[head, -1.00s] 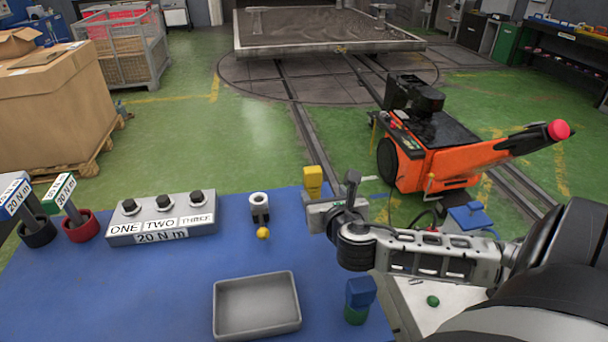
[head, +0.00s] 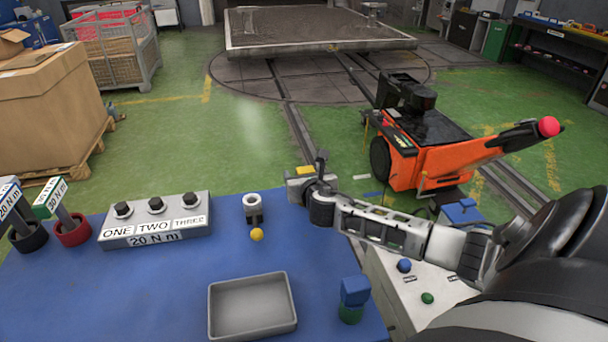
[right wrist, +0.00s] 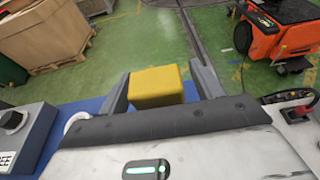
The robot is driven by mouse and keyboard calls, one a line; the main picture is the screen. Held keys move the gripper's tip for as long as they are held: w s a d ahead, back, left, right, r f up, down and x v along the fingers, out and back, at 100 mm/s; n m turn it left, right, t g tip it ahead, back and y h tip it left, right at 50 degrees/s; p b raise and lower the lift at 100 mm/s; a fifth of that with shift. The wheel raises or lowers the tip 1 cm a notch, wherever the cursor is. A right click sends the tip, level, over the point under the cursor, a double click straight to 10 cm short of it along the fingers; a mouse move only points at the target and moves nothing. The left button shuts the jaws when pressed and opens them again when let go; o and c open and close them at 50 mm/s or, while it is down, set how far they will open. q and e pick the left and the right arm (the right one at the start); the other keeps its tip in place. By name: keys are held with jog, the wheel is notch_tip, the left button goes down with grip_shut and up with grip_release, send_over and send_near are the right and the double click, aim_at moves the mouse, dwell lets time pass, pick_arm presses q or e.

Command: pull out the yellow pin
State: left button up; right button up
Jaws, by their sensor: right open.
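A yellow block (head: 305,170), which looks like the head of the yellow pin, is at the far right edge of the blue table top (head: 200,275). My right gripper (head: 303,177) hides most of it in the head view. In the right wrist view the yellow block (right wrist: 157,87) lies between the two spread fingers of my right gripper (right wrist: 161,84), with a gap to the right finger. The jaws are open and hold nothing. What is under the block is hidden. My left gripper is not in view.
A white ring on a dark holder (head: 253,207) with a yellow ball (head: 257,235) stands left of the gripper. A grey tray (head: 252,330) and a blue block on a green base (head: 355,292) are nearer. An orange cart (head: 420,160) stands beyond the arm.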

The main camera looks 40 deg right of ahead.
jog(key=c, duration=1.2)
jog(key=shift+o, duration=1.3)
jog(key=shift+c, duration=1.2)
jog(key=shift+r, duration=0.1)
jog(key=shift+r, duration=0.7)
jog(key=shift+r, duration=2.95)
jog(key=shift+r, duration=0.1)
jog(key=shift+r, duration=2.45)
